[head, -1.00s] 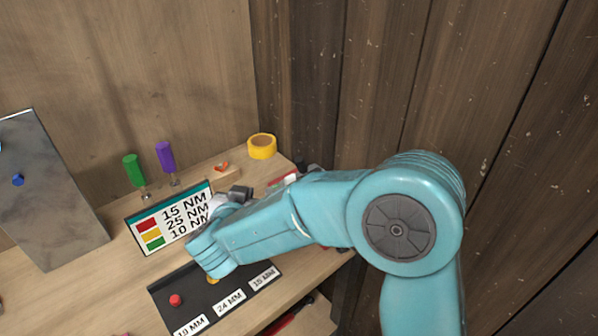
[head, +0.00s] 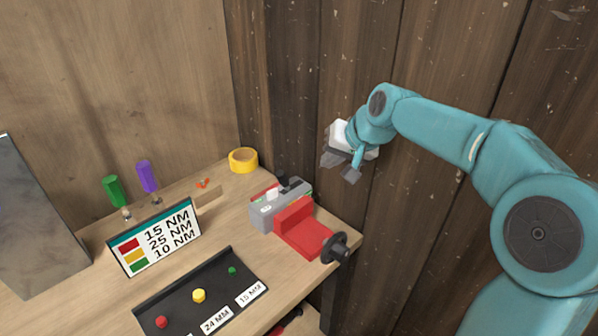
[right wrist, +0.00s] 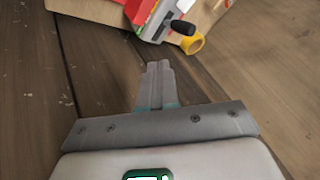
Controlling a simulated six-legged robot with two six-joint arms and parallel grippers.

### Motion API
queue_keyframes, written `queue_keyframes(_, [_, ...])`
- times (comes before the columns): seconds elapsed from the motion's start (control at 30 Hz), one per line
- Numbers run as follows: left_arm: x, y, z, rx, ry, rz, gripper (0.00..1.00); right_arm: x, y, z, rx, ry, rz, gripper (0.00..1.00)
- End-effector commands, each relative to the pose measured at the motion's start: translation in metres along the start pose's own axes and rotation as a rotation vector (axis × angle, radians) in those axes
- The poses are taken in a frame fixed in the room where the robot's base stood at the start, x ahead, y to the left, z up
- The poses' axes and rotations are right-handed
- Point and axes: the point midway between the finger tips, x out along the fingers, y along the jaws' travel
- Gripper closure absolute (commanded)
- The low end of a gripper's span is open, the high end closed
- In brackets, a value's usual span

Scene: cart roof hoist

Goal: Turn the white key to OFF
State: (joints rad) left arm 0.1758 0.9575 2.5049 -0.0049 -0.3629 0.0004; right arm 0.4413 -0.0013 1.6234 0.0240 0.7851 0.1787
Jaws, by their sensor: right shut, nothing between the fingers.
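A grey box (head: 268,214) with a red and green marked top stands on the bench behind the red vise. A small white piece (head: 272,194), which may be the white key, shows on its top, with a black knob beside it; its exact setting is too small to read. In the right wrist view the grey box (right wrist: 163,22) shows at the top edge. My right gripper (head: 340,172) is up in front of the wooden wall, to the right of the box and apart from it. Its fingers (right wrist: 157,75) are together and empty. My left gripper is not in view.
The red vise (head: 303,229) with its black handle (head: 335,248) sits at the bench's right edge. A yellow tape roll (head: 243,160) is behind. A sign (head: 155,238), a black tray (head: 205,295) and green and purple screwdriver handles (head: 147,176) stand to the left.

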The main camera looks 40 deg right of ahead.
Motion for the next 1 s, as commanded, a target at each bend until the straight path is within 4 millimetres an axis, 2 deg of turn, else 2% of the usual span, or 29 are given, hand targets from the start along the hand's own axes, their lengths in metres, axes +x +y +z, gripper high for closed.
queue_keyframes(0.17, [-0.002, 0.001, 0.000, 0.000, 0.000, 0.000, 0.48, 0.019, 0.004, 0.000, 0.007, -0.005, 0.007, 1.00])
queue_keyframes(0.57, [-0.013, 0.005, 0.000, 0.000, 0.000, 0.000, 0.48, 0.103, 0.003, 0.001, 0.007, -0.007, 0.005, 1.00])
queue_keyframes(0.73, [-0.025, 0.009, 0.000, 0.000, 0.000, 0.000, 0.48, 0.117, -0.019, 0.000, 0.004, -0.004, 0.003, 1.00])
queue_keyframes(1.0, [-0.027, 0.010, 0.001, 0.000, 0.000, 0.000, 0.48, 0.126, -0.028, 0.001, 0.006, -0.001, 0.003, 1.00])
